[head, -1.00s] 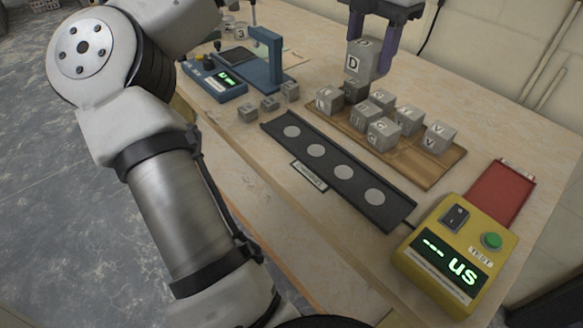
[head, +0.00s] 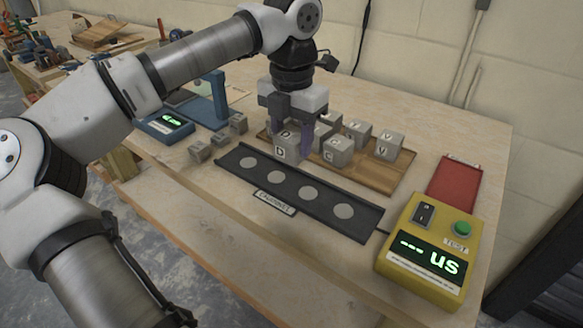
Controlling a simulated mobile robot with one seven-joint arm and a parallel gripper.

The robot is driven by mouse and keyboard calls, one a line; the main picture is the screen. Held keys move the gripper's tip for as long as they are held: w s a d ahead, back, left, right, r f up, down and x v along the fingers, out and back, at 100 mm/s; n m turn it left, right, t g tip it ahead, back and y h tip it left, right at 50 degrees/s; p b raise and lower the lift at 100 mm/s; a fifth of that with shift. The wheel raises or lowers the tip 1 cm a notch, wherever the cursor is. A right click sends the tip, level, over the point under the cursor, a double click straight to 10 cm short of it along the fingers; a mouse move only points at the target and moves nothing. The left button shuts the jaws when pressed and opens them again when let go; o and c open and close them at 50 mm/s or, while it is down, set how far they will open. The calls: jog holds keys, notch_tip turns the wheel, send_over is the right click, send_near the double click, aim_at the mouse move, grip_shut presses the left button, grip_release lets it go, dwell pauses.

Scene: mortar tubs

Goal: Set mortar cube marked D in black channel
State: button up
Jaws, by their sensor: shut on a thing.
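The grey mortar cube marked D (head: 286,152) is between the purple fingers of my gripper (head: 290,138), which is shut on it. The D shows on its front and top faces. The cube appears upright, near the front left edge of the wooden board and just behind the black channel. Whether it hangs clear of the surface I cannot tell. The black channel (head: 262,188) is a long dark tray with several pale round discs along its floor and no cube in it. A label plate (head: 275,202) lies at its front side.
Several lettered cubes (head: 338,150) stand on the wooden board (head: 378,179), close right of my gripper. Small grey cubes (head: 200,151) lie left of the channel by a blue device (head: 164,126). A yellow tester (head: 431,250) and a red plate (head: 455,182) are at right.

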aim_at(292, 134)
jog(key=shift+f, duration=3.6)
jog(key=shift+f, duration=0.15)
jog(key=o, duration=1.2)
jog(key=shift+c, duration=0.2)
notch_tip(292, 134, up, 12)
jog(key=shift+r, duration=0.2)
